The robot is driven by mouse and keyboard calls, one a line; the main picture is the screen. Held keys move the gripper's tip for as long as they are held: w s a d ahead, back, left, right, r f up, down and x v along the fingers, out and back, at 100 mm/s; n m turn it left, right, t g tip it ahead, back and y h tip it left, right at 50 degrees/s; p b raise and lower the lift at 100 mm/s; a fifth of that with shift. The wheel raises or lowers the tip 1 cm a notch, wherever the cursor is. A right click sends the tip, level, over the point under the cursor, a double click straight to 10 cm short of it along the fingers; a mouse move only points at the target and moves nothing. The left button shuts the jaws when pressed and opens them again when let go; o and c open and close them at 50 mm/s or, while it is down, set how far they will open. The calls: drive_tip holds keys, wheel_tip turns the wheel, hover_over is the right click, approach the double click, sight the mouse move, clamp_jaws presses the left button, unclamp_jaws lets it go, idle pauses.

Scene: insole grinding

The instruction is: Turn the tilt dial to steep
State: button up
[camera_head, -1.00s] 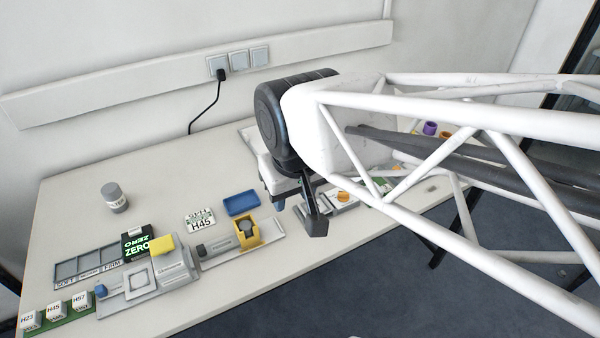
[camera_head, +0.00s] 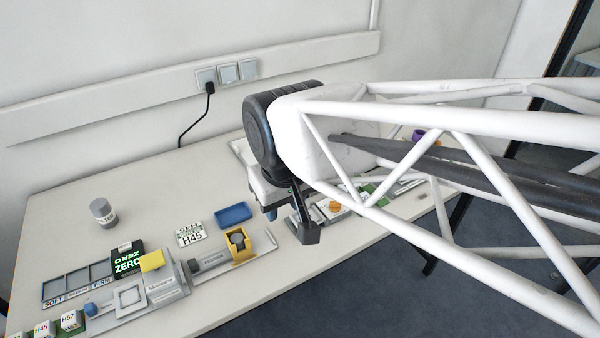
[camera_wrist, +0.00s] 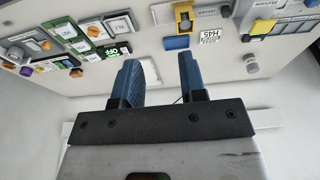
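My gripper (camera_head: 290,220) hangs above the right part of the white table in the head view. In the wrist view its two blue fingers (camera_wrist: 160,75) stand apart with nothing between them. A small orange round part (camera_head: 335,206) sits on a grey unit just right of my gripper in the head view, partly hidden by my arm. An orange round part (camera_wrist: 45,45) also shows at the left of the wrist view. I cannot tell whether it is the tilt dial, and no steep mark is readable.
A yellow holder (camera_head: 240,255), blue tray (camera_head: 233,215), H45 card (camera_head: 191,234) and grey cylinder (camera_head: 103,212) stand left of my gripper. A black ZERO box (camera_head: 127,262) is farther left. A purple part (camera_head: 418,135) shows behind my arm. The back left of the table is mostly clear.

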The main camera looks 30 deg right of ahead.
drive_tip(key=w+d+f+n, duration=0.3)
drive_tip(key=w+d, duration=0.1)
drive_tip(key=w, duration=0.2)
drive_tip(key=n+g, duration=0.3)
drive_tip(key=n, duration=0.6)
hover_over(333, 202)
drive_tip(key=f, duration=1.7)
drive_tip(key=shift+a, duration=0.2)
drive_tip(key=shift+d+f, duration=0.3)
drive_tip(key=shift+d, duration=0.05)
drive_tip(key=shift+f, duration=0.1)
drive_tip(key=shift+f, duration=3.8)
clamp_jaws()
